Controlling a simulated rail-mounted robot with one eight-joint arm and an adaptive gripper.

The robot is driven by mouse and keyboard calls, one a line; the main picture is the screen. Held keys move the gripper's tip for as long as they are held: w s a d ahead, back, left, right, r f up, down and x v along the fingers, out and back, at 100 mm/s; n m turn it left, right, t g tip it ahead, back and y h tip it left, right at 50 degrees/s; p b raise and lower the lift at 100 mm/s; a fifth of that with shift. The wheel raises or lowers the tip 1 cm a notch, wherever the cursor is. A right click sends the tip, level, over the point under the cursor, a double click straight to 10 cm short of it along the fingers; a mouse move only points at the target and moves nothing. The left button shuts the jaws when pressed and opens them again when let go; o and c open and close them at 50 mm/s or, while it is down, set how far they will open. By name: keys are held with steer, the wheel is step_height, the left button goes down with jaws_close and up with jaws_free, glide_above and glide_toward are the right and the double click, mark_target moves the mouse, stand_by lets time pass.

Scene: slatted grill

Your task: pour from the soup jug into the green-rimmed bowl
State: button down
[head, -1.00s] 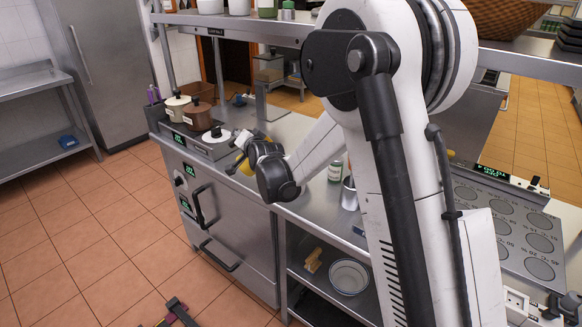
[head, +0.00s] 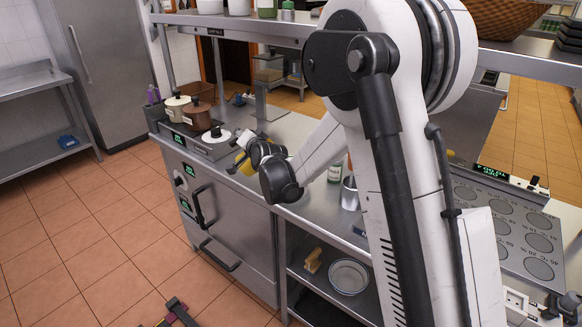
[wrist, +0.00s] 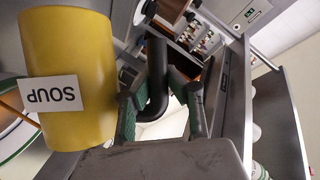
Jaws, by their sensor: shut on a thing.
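The soup jug (wrist: 66,85) is yellow with a white label reading SOUP, upside down in the wrist view. My gripper (wrist: 160,112) is shut on its dark handle (wrist: 157,75), beside the jug's body. In the head view a small part of the yellow jug (head: 246,167) shows behind my wrist, over the counter. The green-rimmed bowl (wrist: 14,148) shows only in part at the left edge of the wrist view, partly hidden by the jug. I cannot tell the jug's exact tilt or the bowl's contents.
A cream pot (head: 177,108) and a brown pot (head: 198,117) stand at the counter's left end. A green-labelled container (head: 335,173) and a metal cup (head: 350,194) stand to the right of my wrist. A shelf (head: 300,36) runs above the counter (head: 288,130).

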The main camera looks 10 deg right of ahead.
steer(key=shift+d+r+m, duration=0.1)
steer(key=shift+d+m, duration=0.3)
steer(key=shift+d, duration=0.1)
stand_by(1.8)
steer(key=shift+a+f+n, duration=0.2)
steer(key=shift+a+n, duration=0.2)
steer(key=shift+a, duration=0.15)
steer(key=shift+a+f+n+g+h+b, duration=0.35)
steer(key=shift+a+f+n+b, duration=0.2)
steer(key=shift+a+n, duration=0.3)
steer(key=shift+a, duration=0.1)
